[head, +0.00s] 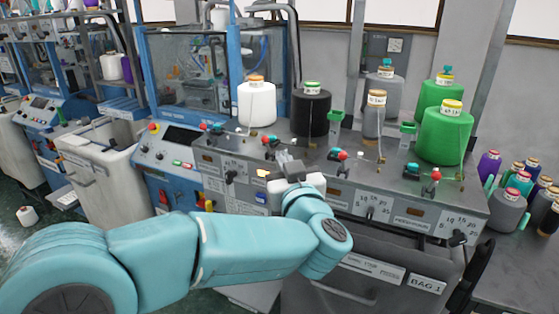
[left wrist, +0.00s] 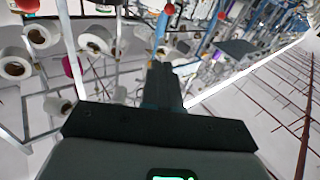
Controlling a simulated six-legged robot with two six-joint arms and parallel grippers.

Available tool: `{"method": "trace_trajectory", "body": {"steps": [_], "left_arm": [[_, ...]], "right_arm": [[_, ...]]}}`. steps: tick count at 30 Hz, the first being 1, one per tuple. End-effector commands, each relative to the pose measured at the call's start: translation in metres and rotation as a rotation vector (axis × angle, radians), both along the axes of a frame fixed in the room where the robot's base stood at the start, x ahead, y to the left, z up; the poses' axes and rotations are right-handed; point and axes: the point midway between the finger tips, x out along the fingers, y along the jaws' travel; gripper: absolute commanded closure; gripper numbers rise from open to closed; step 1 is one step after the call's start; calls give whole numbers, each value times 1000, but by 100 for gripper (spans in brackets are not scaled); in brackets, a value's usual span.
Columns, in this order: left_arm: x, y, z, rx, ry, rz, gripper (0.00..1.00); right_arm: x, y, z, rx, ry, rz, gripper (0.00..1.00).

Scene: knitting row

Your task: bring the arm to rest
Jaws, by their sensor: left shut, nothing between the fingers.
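My left arm reaches in from the left in the head view, with teal links. Its gripper (head: 289,166) is in front of the grey machine top (head: 235,148), near the front control panel. The left gripper is shut with nothing in it. In the left wrist view the dark closed fingers (left wrist: 163,85) point up and away, against a tilted background of racks and cones. My right gripper is not in view.
White (head: 257,104), black (head: 311,114), grey (head: 374,116) and green cones (head: 446,137) stand on the machine top. Several small cones (head: 508,210) crowd the right side. A grey bin (head: 108,177) stands at left. A drawer marked BAG 1 (head: 427,284) is below.

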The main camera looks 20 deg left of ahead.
Motion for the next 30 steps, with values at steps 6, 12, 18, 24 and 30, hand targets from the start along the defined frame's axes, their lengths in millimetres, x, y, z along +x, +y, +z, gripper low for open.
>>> {"method": "trace_trajectory", "body": {"steps": [6,12,18,24,30], "left_arm": [[-6,-4,2,0,-1,2,100],[-7,-5,2,0,0,1,100],[-6,-2,0,0,2,8,100],[12,46,-77,50,159,107,100],[15,72,-244,153,488,-11,100]], "right_arm": [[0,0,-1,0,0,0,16],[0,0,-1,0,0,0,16],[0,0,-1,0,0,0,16],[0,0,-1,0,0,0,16],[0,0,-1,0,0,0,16]]}}
